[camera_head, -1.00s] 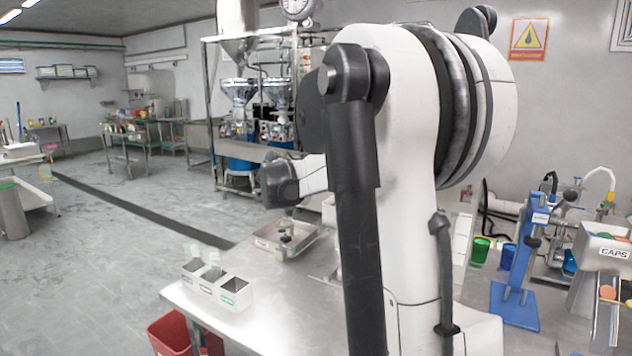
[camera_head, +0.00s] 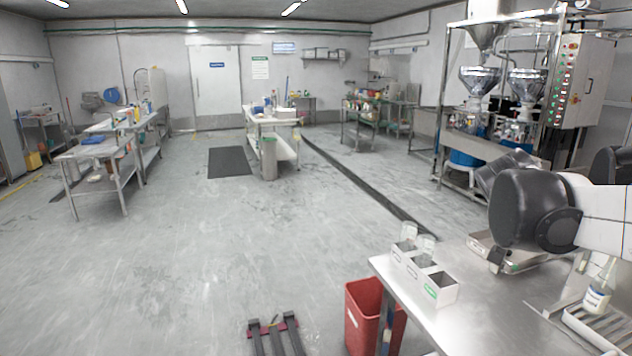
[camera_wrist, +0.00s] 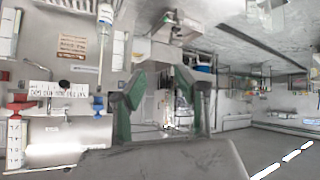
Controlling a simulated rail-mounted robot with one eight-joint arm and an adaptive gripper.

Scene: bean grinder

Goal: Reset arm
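My arm (camera_head: 600,215), white with black joints, reaches in from the right edge over the steel table (camera_head: 455,292) in the head view. I cannot clearly make out my gripper's fingers there. In the wrist view my gripper (camera_wrist: 160,78) shows two green fingers standing apart, with nothing held between them. Beyond the fingers, the wrist view shows machinery and floor, tilted and distorted.
A white three-part holder (camera_head: 425,275) with clear glasses stands at the table's left edge. A metal tray (camera_head: 520,262) lies under my arm, and a small bottle (camera_head: 597,298) stands at right. A red bin (camera_head: 368,312) stands below. Floor space at left is open.

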